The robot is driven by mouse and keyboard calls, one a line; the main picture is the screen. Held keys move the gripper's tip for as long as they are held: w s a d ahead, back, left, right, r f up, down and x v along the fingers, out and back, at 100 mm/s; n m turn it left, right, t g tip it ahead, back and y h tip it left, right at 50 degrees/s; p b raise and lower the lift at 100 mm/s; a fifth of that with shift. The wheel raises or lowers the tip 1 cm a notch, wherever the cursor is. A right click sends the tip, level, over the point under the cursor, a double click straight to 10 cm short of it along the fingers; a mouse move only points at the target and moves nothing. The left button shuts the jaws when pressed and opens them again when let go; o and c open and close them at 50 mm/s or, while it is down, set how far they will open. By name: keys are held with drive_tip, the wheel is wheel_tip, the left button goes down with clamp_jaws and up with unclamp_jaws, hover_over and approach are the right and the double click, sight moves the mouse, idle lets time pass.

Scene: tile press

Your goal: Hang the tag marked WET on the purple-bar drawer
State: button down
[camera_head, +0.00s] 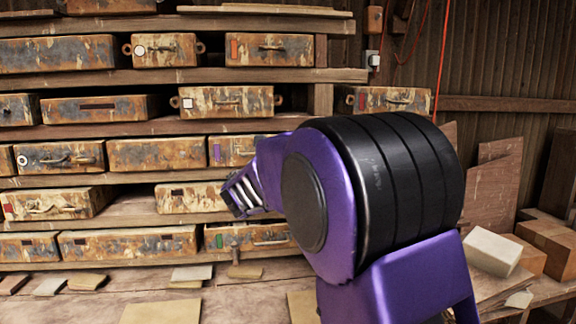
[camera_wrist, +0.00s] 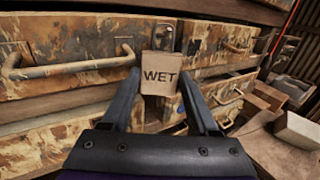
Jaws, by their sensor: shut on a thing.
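The tag marked WET (camera_wrist: 160,84) is a small tan card with dark letters, upright between the fingertips of my gripper (camera_wrist: 157,64), which is shut on it. In the wrist view, a rusty drawer front with a long bar handle (camera_wrist: 68,66) is to the left of the tag, and more drawer fronts are behind it. In the head view, the purple-bar drawer (camera_head: 232,160) is in the middle row, its purple bar at the left of its front. My arm hides its right part. My gripper is partly seen there, below that drawer; the tag cannot be made out.
Other rusty drawers with coloured marks fill the wooden shelves (camera_head: 100,77), including a green-bar drawer (camera_head: 270,236) low down. Flat tiles lie on the bench (camera_head: 100,306). A pale block (camera_head: 492,250) and cardboard boxes (camera_head: 548,240) stand at the right. A red cord hangs there.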

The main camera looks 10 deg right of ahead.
drive_tip(key=shift+w+f, duration=0.1)
drive_tip(key=shift+f, duration=0.05)
drive_tip(key=shift+c, duration=0.3)
unclamp_jaws()
drive_tip(key=shift+a, duration=0.1)
